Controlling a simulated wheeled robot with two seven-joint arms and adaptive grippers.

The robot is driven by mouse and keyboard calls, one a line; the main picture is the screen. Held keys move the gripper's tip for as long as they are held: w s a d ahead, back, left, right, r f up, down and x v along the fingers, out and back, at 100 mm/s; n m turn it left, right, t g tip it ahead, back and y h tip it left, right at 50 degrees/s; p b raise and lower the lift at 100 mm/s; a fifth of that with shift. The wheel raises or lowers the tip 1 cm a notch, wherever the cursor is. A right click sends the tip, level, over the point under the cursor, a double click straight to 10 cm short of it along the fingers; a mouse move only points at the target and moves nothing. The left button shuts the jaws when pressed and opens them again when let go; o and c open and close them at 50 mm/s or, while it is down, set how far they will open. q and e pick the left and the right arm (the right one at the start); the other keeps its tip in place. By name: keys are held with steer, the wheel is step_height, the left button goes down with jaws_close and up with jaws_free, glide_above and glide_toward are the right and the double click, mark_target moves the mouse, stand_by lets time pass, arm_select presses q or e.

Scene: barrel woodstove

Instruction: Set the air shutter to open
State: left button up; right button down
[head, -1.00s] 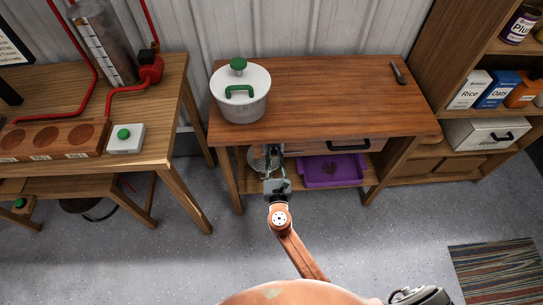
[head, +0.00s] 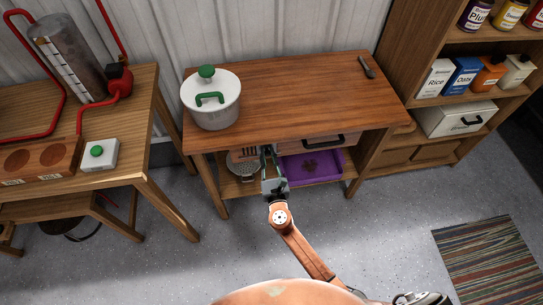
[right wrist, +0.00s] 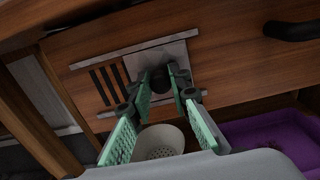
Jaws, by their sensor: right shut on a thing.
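The air shutter is a pale metal plate (right wrist: 178,52) between two rails on the wooden front under the table top, in the right wrist view. Several dark slots (right wrist: 106,88) show uncovered to the left of the plate. A dark knob sits on the plate, partly hidden by my fingers. My right gripper (right wrist: 162,82) has its green-padded fingers shut on this knob. My left gripper is out of view.
A white colander (right wrist: 160,141) stands on the shelf below the gripper, with a purple tray (head: 312,166) to its right. A dark drawer handle (head: 323,141) is on the right. A white pot (head: 210,100) stands on the table top. Floor in front is clear.

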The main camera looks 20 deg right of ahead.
steer(key=c, duration=1.8)
jaws_free()
steer(key=shift+s+d, duration=0.1)
steer(key=s+a, duration=0.1)
steer(key=s, duration=1.1)
steer(key=shift+a, duration=0.2)
